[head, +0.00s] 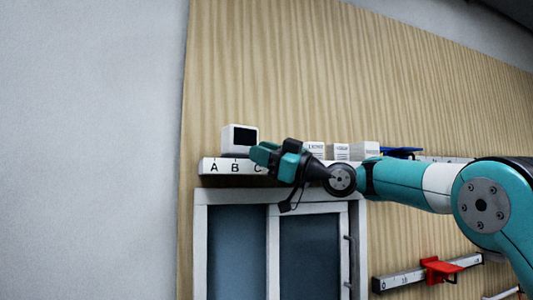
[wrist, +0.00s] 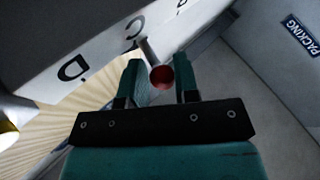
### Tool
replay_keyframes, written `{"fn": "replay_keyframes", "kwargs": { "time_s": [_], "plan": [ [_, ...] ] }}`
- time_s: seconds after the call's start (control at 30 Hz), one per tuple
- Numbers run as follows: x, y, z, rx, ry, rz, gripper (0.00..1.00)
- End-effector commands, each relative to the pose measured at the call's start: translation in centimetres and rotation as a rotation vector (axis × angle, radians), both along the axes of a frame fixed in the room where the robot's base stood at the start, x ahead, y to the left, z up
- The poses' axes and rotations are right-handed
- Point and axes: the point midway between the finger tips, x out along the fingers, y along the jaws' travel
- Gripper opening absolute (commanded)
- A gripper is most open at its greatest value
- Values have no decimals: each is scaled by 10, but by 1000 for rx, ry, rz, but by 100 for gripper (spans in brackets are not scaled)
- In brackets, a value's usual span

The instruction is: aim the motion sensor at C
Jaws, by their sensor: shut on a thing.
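The motion sensor (head: 240,138) looks like a white box with a dark front, on top of the lettered white ledge (head: 209,166) at the left in the head view. A, B and part of C show on the ledge front. My gripper (head: 263,154) is in front of the ledge just right of the sensor's lower edge. In the wrist view, my gripper (wrist: 159,72) is shut on a red knob (wrist: 161,78) at the end of a thin grey lever (wrist: 147,50). The lever lies beside the letter C, with D further left. My gripper hides the lever in the head view.
Several small white boxes (head: 365,150) and a blue item (head: 400,151) are right of my gripper along the ledge. A glass-doored cabinet (head: 310,250) is below. A red slider (head: 440,270) sits on a lower rail. A PACKING label (wrist: 301,36) shows in the wrist view.

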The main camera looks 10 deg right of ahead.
Motion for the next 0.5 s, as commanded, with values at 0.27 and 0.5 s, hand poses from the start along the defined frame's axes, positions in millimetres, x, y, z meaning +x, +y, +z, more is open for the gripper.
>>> {"fn": "replay_keyframes", "kwargs": {
  "time_s": [0.27,0.5],
  "plan": [
    [-4,4,2,2,1,20,0],
    [-3,3,2,2,0,17,48]
  ]
}}
